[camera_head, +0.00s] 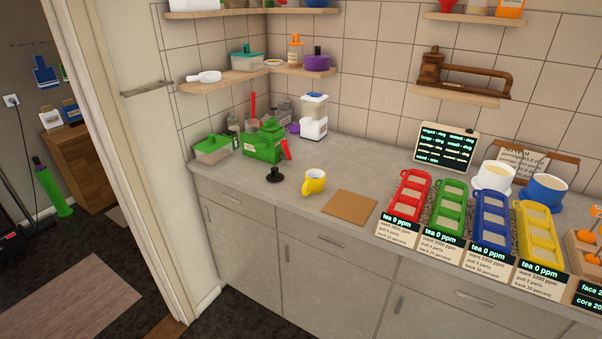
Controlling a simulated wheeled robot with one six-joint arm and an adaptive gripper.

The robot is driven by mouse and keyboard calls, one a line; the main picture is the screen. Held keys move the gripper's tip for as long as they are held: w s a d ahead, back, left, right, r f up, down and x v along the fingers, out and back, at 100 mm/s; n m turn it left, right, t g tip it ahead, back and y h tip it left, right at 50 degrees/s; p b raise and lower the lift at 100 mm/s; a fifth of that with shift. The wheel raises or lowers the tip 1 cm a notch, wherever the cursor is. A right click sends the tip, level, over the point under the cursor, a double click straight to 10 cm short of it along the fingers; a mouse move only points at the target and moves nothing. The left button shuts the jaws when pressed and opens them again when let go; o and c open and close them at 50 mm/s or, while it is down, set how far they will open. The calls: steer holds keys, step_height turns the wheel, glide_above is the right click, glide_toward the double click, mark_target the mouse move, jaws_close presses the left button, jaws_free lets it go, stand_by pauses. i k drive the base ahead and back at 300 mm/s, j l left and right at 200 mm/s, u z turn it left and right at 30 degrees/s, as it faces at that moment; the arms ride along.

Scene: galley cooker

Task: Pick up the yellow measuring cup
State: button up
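A yellow measuring cup (313,183) stands upright on the grey counter (330,157), near its front edge. Its inside looks pale, and its yellow handle or spout points toward the lower left. A small black knob-like object stands to its left and a flat brown board lies to its right, both apart from it. My gripper is not in view, and nothing is seen touching the cup.
The black object (275,175) and brown board (350,207) flank the cup. A green box-like device (263,145) and a white canister (313,126) stand behind. Red (409,195), green, blue and yellow trays line the right. Wooden shelves (225,82) hang above. A doorway opens left.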

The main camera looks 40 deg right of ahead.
mark_target(312, 184)
steer(key=i+j, duration=0.3)
steer(key=i, duration=0.25)
steer(key=i+j+z, duration=0.1)
steer(key=i+j, duration=0.25)
steer(key=i, duration=0.2)
